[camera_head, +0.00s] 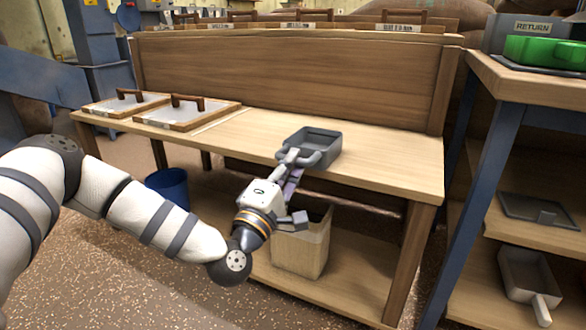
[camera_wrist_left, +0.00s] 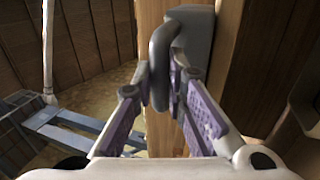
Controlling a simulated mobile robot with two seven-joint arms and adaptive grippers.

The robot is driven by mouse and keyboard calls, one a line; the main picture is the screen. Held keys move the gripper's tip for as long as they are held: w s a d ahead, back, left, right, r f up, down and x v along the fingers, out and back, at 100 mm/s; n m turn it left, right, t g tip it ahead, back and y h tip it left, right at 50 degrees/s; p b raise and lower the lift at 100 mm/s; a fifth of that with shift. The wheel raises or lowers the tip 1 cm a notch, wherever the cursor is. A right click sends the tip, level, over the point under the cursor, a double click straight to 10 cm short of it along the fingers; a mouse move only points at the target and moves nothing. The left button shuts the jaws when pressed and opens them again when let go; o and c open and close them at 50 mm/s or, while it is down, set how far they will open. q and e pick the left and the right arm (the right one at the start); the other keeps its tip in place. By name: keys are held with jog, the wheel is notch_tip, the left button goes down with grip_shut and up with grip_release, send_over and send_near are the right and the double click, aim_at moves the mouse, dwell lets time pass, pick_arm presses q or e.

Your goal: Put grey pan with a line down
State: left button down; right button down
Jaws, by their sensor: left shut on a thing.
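The grey pan (camera_head: 320,139) is a square, open tray at the front edge of the wooden table (camera_head: 385,165). Its loop handle points toward me. I cannot make out a line on it, nor whether its base rests on the tabletop or hangs just above. My left gripper (camera_head: 291,165) is shut on the handle in front of the table edge. In the left wrist view, the purple-padded fingers (camera_wrist_left: 163,88) close around the grey handle (camera_wrist_left: 159,50), with part of the pan (camera_wrist_left: 196,32) beyond. My right gripper is not in view.
Two framed trays with brown handles (camera_head: 187,110) lie at the table's left. The tabletop right of the pan is clear. A wooden backboard (camera_head: 300,75) rises behind. A beige bin (camera_head: 301,247) and blue bucket (camera_head: 168,187) stand below. A shelf (camera_head: 530,85) at right holds a green tray (camera_head: 545,52).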

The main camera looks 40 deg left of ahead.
pick_arm(q)
jog(key=c, duration=1.6)
grip_release()
jog(key=shift+f, duration=0.1)
